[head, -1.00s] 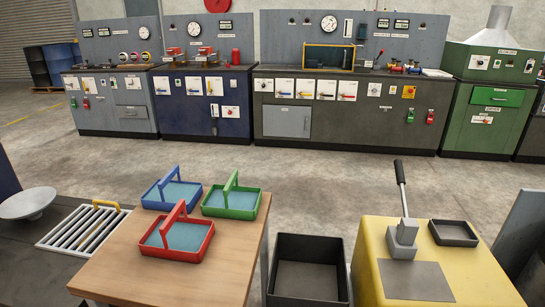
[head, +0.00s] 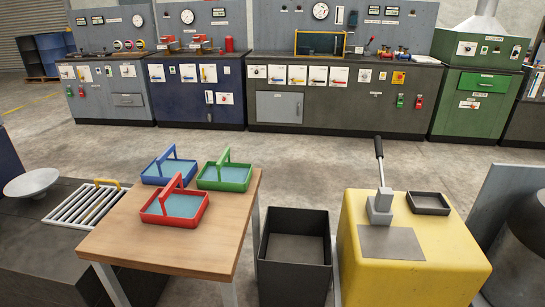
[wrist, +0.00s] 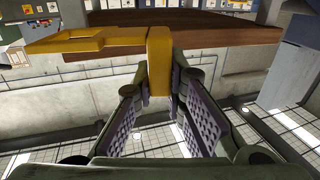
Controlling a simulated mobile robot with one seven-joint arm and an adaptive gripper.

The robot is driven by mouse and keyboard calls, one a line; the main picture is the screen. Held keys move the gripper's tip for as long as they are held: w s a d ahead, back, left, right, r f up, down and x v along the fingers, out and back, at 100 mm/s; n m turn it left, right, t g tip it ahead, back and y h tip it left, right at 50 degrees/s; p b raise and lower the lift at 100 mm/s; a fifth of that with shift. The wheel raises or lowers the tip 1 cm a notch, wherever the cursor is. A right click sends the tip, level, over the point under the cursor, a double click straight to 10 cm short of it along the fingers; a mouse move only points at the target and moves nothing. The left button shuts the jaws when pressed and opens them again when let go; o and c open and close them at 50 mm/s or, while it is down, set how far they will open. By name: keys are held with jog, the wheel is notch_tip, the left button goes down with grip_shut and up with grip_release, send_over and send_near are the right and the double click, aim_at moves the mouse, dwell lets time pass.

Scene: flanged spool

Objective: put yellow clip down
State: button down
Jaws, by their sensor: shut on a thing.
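In the wrist view, my gripper (wrist: 161,84) is shut on the yellow clip (wrist: 158,50). The clip's upright part sits between the two fingertips, and a flat yellow arm with an open loop reaches left from it. A brown wooden piece (wrist: 225,32) lies across the view right behind the clip; I cannot tell whether the clip touches it. Neither my gripper nor the clip shows in the head view.
In the head view, a wooden table (head: 205,250) carries blue (head: 168,166), green (head: 224,176) and red (head: 174,206) trays. A black open bin (head: 295,250) stands right of it, then a yellow block (head: 430,250) with a lever. Open floor lies before the machine benches.

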jog(key=w+d+f+m+h, duration=0.1)
jog(key=w+d+f, duration=0.2)
jog(key=d+f, duration=0.4)
jog(key=w+d+f+h, duration=0.1)
jog(key=w+d+f, duration=0.25)
jog(key=f, duration=0.55)
jog(key=w+d+f+h, duration=0.1)
jog(key=d+f, duration=0.3)
jog(key=d, duration=0.4)
jog(key=w+d+f+m, duration=0.1)
jog(key=w+d+f, duration=0.2)
jog(key=d, duration=0.5)
jog(key=shift+w+f+h, duration=0.35)
jog(key=shift+w+h, duration=0.05)
jog(key=shift+w, duration=0.2)
jog(key=shift+a, duration=0.2)
